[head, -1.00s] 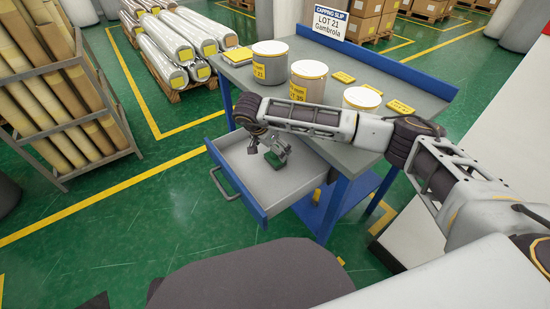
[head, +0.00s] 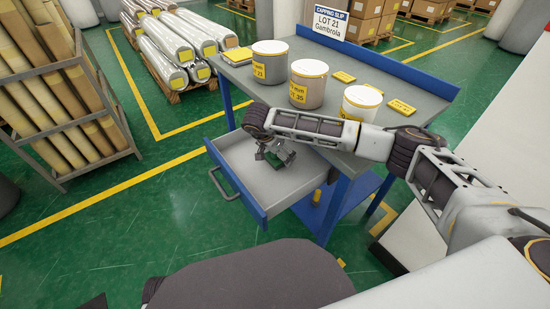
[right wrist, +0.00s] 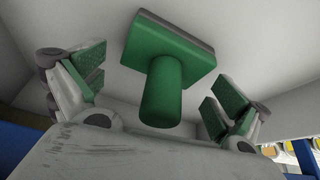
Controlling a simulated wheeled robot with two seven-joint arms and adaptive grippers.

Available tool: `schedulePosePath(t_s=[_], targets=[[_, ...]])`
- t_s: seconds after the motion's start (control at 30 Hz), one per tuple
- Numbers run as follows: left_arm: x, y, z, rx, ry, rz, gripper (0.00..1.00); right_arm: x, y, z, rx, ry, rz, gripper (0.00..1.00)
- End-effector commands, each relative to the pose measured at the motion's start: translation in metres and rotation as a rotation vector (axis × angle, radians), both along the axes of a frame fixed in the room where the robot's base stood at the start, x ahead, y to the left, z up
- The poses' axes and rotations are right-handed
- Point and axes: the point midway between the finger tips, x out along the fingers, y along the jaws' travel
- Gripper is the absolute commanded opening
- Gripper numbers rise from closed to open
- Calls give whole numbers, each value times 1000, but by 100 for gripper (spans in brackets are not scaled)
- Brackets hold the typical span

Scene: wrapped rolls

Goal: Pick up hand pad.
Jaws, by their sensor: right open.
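The hand pad (right wrist: 168,55) is green, with a flat block and a round handle (right wrist: 163,92) that points toward the right wrist camera. It lies in the pulled-out drawer (head: 245,180) of the workbench. In the head view my right gripper (head: 276,153) is low inside the drawer, over the pad, and mostly hides it. In the right wrist view its two green-padded fingers are spread apart, one on each side of the handle, with gaps on both sides. It holds nothing. My left gripper is not in view.
Drawer walls surround my right gripper closely. On the bench top (head: 400,122) stand white-topped tubs, including a grey one (head: 270,63) and a beige one (head: 308,84), with small yellow packets (head: 401,107). A rack of rolls (head: 70,110) stands at left.

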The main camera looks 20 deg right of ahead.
Motion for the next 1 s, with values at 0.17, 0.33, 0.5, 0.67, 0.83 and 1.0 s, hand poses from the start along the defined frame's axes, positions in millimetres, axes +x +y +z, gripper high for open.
schedulePosePath(t_s=[0.17, 0.33, 0.5, 0.67, 0.83, 1.0], targets=[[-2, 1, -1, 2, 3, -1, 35, 0, 0, 0, 0, 0, 0, 99], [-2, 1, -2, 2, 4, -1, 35, 0, 0, 0, 0, 0, 0, 88], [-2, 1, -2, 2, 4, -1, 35, 0, 0, 0, 0, 0, 0, 66], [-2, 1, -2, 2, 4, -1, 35, 0, 0, 1, 0, -1, 0, 49], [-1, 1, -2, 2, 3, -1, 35, 0, 0, 1, 0, -1, 0, 49], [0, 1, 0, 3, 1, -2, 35, 0, 0, 2, 0, -1, 0, 49]])
